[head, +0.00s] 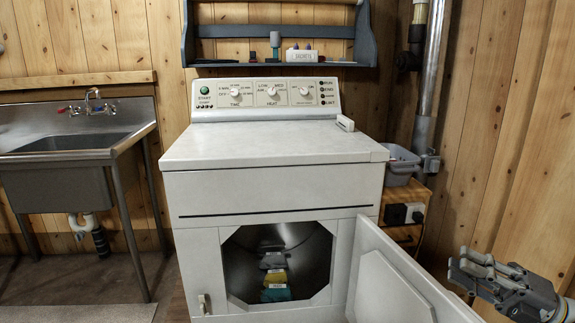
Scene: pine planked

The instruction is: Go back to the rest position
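My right gripper (466,262) is at the lower right, in front of the wall and to the right of the open dryer door. Its grey fingers point left and look a little apart, with nothing seen between them. It appears clear of the door. My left gripper is not in view. The white dryer (270,190) stands in the middle. Its door (385,280) hangs open toward the lower right. Inside the drum (315,258) lie several folded or packed items, grey, yellow and teal (276,295), in a row.
A steel sink (62,150) stands on the left. A blue-grey wall shelf (235,59) hangs above the dryer with small items on it. A grey tub (402,168) sits on a wooden stand right of the dryer, near a metal pipe (432,80). Floor (125,265) shows at left.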

